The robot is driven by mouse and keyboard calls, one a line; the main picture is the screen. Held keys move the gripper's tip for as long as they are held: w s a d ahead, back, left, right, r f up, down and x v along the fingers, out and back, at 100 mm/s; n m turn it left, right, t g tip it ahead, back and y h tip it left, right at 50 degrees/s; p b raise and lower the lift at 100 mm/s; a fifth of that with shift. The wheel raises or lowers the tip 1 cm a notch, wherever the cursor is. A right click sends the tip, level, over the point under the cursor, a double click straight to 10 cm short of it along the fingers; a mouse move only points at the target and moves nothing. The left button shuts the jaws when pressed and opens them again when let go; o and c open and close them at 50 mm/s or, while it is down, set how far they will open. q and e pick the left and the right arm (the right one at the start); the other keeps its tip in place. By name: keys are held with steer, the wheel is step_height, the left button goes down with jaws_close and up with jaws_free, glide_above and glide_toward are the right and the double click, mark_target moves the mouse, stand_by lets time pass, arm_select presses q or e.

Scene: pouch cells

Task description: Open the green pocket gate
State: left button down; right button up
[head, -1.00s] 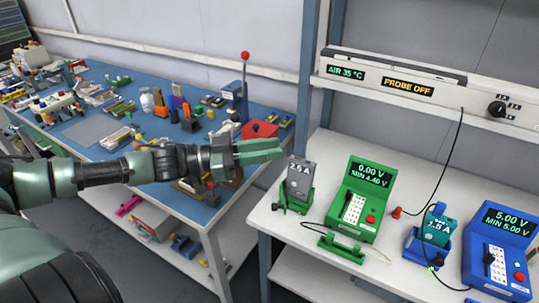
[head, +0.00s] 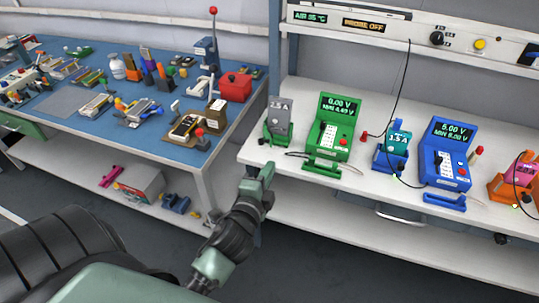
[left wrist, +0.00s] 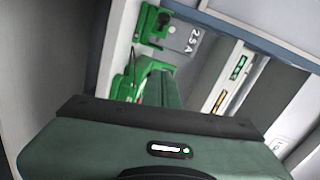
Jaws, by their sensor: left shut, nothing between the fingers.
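The green pocket (head: 275,137) stands at the left front of the white bench and holds a grey pouch cell (head: 280,114) marked 2.5 A. The pocket (left wrist: 152,26) and cell (left wrist: 188,40) also show at the top of the left wrist view. The gate is too small to tell apart from the pocket. My left gripper (head: 262,177) is shut and empty, apart from the pocket and below it in the picture, by the bench's front edge. My right gripper is not in view.
A green tester (head: 328,135) stands right of the pocket, with a low green holder (head: 322,167) before it. A blue pocket (head: 390,158) and blue tester (head: 447,160) stand further right. The white bench's front edge (head: 350,186) is near my gripper. A blue-topped table (head: 150,150) is left.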

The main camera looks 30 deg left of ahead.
arm_select(q)
steer(key=p, duration=0.1)
glide_toward(269, 141)
steer(key=w+d, duration=0.3)
steer(key=w, duration=0.3)
steer(key=a, duration=0.1)
steer(key=a+p, duration=0.1)
steer(key=a, duration=0.1)
steer(key=shift+f+g+y, duration=0.2)
steer(key=shift+g+y, duration=0.1)
steer(key=shift+s+a+f, duration=0.1)
steer(key=shift+a+f, duration=0.05)
steer(key=shift+a, duration=0.35)
